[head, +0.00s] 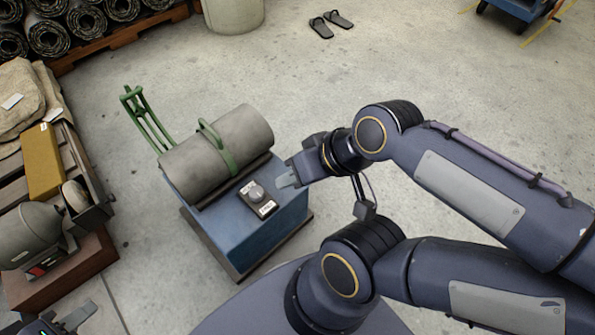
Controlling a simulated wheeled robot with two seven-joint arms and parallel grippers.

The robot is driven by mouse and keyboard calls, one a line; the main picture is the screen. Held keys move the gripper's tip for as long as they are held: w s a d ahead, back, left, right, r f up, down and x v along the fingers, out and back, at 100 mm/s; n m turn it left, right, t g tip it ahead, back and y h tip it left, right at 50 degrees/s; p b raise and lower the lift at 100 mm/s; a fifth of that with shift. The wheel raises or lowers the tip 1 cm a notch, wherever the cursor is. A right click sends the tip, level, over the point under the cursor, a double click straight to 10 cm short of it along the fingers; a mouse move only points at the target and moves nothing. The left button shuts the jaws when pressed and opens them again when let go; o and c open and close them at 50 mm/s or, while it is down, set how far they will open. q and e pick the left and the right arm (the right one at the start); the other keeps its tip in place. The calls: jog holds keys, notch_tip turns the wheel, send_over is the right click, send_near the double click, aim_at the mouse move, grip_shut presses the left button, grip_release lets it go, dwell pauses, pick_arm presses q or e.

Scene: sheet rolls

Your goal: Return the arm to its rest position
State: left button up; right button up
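My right arm comes in from the right, and its gripper (286,179) is over the right edge of a blue cart (262,232), beside a small control box with a grey knob (257,192). The gripper is apart from the knob, and nothing shows in its fingers; I cannot tell whether they are shut. My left gripper (64,320) is at the bottom left corner, partly cut off by the picture edge. Its two fingers look apart, with nothing between them.
A grey sheet roll (220,155) lies on the cart under a green strap, with a green handle (145,120) behind. A pallet with sacks and a yellow box (43,162) stands at left. Dark rolls (50,38) lie at the back left. Sandals (322,27) lie on open floor.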

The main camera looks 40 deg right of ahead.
notch_tip(320, 180, up, 30)
jog(key=p, duration=3)
